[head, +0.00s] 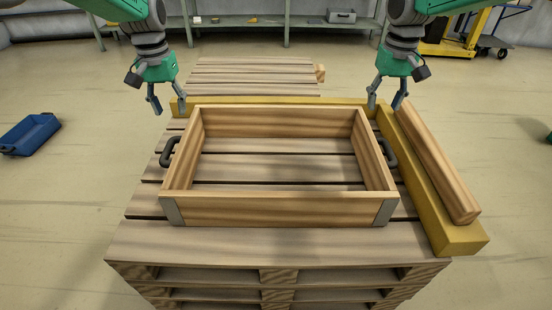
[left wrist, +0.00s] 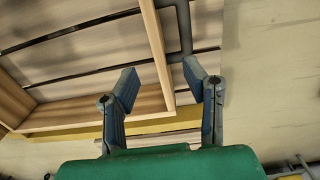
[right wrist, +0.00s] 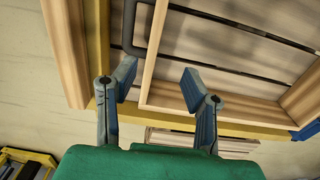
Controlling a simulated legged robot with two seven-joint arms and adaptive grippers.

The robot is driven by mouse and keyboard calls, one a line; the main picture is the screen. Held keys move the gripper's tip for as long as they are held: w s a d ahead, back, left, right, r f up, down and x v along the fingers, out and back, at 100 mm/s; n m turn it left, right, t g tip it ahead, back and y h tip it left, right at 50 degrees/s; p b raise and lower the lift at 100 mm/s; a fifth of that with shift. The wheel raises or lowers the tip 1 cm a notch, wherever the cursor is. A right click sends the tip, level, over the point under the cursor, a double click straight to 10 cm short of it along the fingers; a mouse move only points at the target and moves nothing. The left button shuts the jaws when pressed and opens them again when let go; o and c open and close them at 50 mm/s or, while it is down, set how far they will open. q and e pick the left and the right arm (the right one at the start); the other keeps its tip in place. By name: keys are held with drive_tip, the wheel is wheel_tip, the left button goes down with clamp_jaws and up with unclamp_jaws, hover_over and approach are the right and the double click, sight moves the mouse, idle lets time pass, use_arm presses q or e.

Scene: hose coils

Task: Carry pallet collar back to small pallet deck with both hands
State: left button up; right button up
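The pallet collar (head: 275,209), an open wooden frame with metal front corners, lies flat on a stack of slatted pallets (head: 250,242). It has a dark left handle (head: 170,152) and a dark right handle (head: 389,153). A lower slatted deck (head: 255,76) stands behind; I cannot tell which deck is the small one. My left gripper (head: 167,107) is open and empty above the collar's back left corner. In the left wrist view the left handle (left wrist: 184,28) shows beyond its fingers. My right gripper (head: 388,102) is open and empty above the back right corner; its wrist view shows the right handle (right wrist: 129,25).
A yellow beam (head: 300,101) runs behind the collar and another yellow beam (head: 450,226) along its right side. A wooden post (head: 438,165) lies on the right beam. A blue bin (head: 30,134) is on the floor at left. A shelf and a yellow cart (head: 455,38) stand behind.

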sight(183, 141)
use_arm(q)
drive_tip(key=f, duration=0.1)
drive_tip(key=d+f, duration=0.1)
drive_tip(key=f, duration=0.1)
drive_tip(key=shift+d+f, duration=0.25)
drive_tip(key=shift+f, duration=0.05)
use_arm(e)
drive_tip(key=f, duration=0.1)
drive_tip(key=d+f, duration=0.1)
drive_tip(key=f, duration=0.2)
drive_tip(key=shift+d+f, duration=0.2)
drive_tip(key=shift+d, duration=0.1)
use_arm(q)
drive_tip(key=f, duration=0.6)
drive_tip(key=a+f, duration=0.1)
drive_tip(key=f, duration=0.2)
use_arm(e)
drive_tip(key=f, duration=0.5)
drive_tip(key=a+f, duration=0.1)
drive_tip(key=f, duration=0.2)
drive_tip(key=shift+f, duration=0.25)
use_arm(q)
drive_tip(key=shift+d+f, duration=0.35)
drive_tip(key=shift+f, duration=0.2)
use_arm(e)
drive_tip(key=shift+d+f, duration=0.3)
drive_tip(key=shift+f, duration=0.4)
